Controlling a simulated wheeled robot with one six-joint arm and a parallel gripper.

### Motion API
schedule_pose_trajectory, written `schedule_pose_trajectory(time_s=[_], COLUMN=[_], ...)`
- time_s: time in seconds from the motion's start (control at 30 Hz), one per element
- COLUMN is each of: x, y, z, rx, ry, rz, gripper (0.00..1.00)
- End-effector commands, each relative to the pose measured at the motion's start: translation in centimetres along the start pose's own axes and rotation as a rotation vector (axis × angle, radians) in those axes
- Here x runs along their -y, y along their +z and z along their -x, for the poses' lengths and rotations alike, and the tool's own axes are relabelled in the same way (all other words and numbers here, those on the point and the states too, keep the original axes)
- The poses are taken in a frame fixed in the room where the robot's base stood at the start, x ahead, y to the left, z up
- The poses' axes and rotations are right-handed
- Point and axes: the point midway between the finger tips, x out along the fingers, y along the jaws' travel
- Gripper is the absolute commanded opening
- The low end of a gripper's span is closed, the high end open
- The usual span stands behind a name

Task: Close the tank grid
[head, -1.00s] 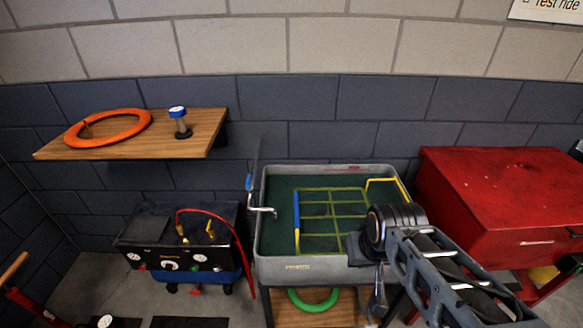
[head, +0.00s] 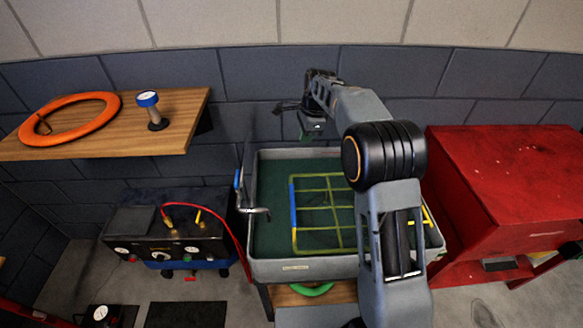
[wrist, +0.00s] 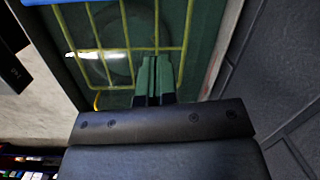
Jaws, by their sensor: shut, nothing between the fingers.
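The parts-washer tank (head: 300,268) is a grey tub with a dark green inside, in the middle of the head view. Its yellow wire grid (head: 328,227) has a blue bar along the left edge. The grid covers the tank's middle; I cannot tell whether it lies flat or tilts. My gripper (head: 304,130) is above the tank's back rim, with green fingers pointing down. In the wrist view, the shut, empty fingers (wrist: 155,75) appear in front of the grid's bars (wrist: 95,52); contact is unclear. My arm hides the tank's right side.
A tap with a blue handle (head: 240,190) stands at the tank's left rim. A red cabinet (head: 500,190) stands close on the right. A black gauge box (head: 165,235) is at left, below a wooden shelf (head: 130,135). A block wall rises behind the tank.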

Motion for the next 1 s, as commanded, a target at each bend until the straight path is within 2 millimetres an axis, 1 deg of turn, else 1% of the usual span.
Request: schedule_pose_trajectory(time_s=[0.03,0.1,0.2,0.3,0.47,0.8,1.0], x=[0.9,1.8,2.5,2.9,2.9,2.7,2.5], y=[0.1,0.2,0.3,0.4,0.5,0.6,0.7], z=[-1.0,-1.9,-2.9,-3.8,-6.0,-12.3,-15.2], rx=[0.007,0.014,0.02,0.023,0.025,0.025,0.024], ry=[0.012,0.021,0.032,0.038,0.041,0.04,0.04], rz=[-0.046,-0.107,-0.166,-0.197,-0.208,-0.207,-0.206], gripper=[0.0,0.0,0.0,0.0,0.0,0.0,0.0])
